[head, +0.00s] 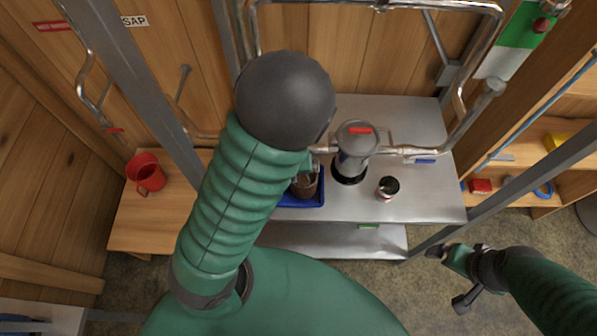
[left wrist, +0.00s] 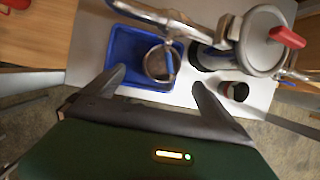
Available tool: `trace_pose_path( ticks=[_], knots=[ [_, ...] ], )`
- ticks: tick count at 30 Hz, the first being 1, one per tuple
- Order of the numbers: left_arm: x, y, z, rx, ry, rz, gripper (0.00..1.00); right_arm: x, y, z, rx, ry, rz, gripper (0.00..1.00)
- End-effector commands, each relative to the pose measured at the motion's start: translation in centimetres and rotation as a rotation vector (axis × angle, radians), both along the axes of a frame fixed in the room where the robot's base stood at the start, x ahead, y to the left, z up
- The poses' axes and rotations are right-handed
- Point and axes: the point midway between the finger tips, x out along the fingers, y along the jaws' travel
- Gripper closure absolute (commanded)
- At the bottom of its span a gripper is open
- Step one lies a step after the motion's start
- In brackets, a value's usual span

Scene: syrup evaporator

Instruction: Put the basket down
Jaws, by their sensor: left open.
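The basket (head: 306,186) is a small brown-looking round holder in the blue tray (head: 318,200) on the metal bench. In the left wrist view the basket (left wrist: 157,64) shows a metal rim and stands inside the blue tray (left wrist: 128,50). My left gripper (left wrist: 158,77) is open, with one finger on each side of the basket in that view. The fingers look apart from it, and nothing is between them that I can see held. In the head view my left arm hides most of this gripper. My right gripper (head: 448,278) is open and empty, off the bench at lower right.
A metal canister (head: 355,150) with a red-handled top and pipes stands right of the tray. A small dark-lidded jar (head: 387,188) is beside it. The bench's front right is clear.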

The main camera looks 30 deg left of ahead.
Motion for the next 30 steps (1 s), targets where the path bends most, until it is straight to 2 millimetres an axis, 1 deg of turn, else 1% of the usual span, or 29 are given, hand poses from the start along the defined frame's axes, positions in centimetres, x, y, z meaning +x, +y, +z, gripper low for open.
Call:
trace_pose_path(
  ticks=[1, 2, 3, 5, 6, 8, 9, 12, 15, 17, 30],
  knots=[
    [0.1, -0.1, 1.0, -0.088, -0.026, 0.234, 0.03, 0.0, 0.0, 0.0, 0.0, 0.0, 0.0, 0.03],
    [-0.1, -0.2, 1.6, -0.151, -0.038, 0.404, 0.03, 0.0, 0.0, 0.0, 0.0, 0.0, 0.0, 0.03],
    [-0.3, -0.5, 2.5, -0.242, -0.053, 0.649, 0.03, 0.0, 0.0, 0.0, 0.0, 0.0, 0.0, 0.03],
    [-1.0, -1.1, 3.8, -0.377, -0.069, 1.017, 0.03, 0.0, 0.0, 0.0, 0.0, 0.0, 0.0, 0.03],
    [-1.5, -1.6, 4.8, -0.464, -0.075, 1.255, 0.03, 0.0, 0.0, 0.0, 0.0, 0.0, 0.0, 0.03],
    [-2.4, -2.4, 6.1, -0.58, -0.078, 1.588, 0.03, 0.0, 0.0, 0.0, 0.0, 0.0, 0.0, 0.03],
    [-3.0, -3.1, 6.9, -0.644, -0.077, 1.786, 0.03, 0.0, 0.0, 0.0, 0.0, 0.0, 0.0, 0.03],
    [-4.3, -4.5, 8.4, -0.751, -0.064, 2.169, 0.03, 0.0, 0.0, 0.0, 0.0, 0.0, 0.0, 0.03],
    [-5.0, -5.4, 9.1, -0.797, -0.052, 2.373, 0.03, 0.0, 0.0, 0.0, 0.0, 0.0, 0.0, 0.03],
    [-5.1, -5.6, 9.3, -0.806, -0.049, 2.422, 0.03, 0.0, 0.0, 0.0, 0.0, 0.0, 0.0, 0.03],
    [-5.2, -5.7, 9.2, -0.807, -0.05, 2.429, 0.03, 0.0, 0.0, 0.0, 0.0, 0.0, 0.0, 0.03]
  ],
)
